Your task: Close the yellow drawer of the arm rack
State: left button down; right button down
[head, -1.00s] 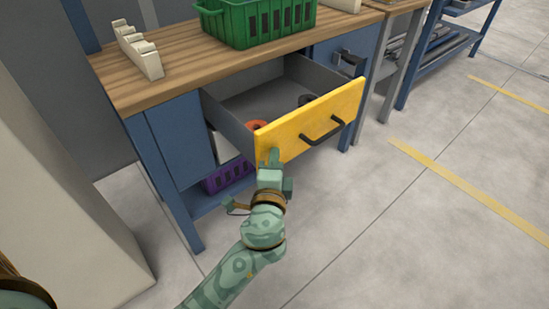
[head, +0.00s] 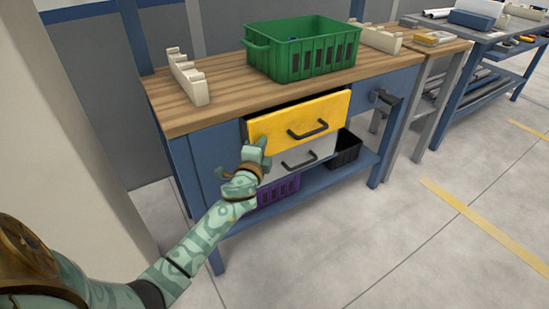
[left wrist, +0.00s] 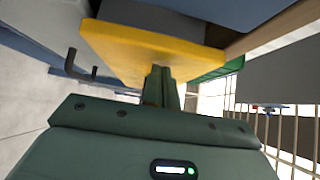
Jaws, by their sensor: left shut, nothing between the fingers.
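The yellow drawer (head: 278,127) sits under the wooden top of the blue workbench, with a black bar handle on its front. My right gripper is not in view.
A green crate (head: 300,52) and cream notched racks (head: 188,78) stand on the bench top. A grey drawer (head: 300,160) lies below the yellow one. A purple basket (head: 280,190) and a black bin (head: 347,150) are on the lower shelf. The floor in front is clear.

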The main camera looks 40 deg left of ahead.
aim_at(256, 138)
pick_arm(q)
jog(key=a, duration=0.1)
jog(key=w+a, duration=0.1)
jog(key=shift+a, duration=0.4)
jog(key=shift+a+r, duration=0.1)
jog(key=shift+a, duration=0.05)
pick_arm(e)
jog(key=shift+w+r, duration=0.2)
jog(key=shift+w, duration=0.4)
pick_arm(q)
jog(key=shift+a+r, duration=0.15)
jog(key=shift+r, duration=0.05)
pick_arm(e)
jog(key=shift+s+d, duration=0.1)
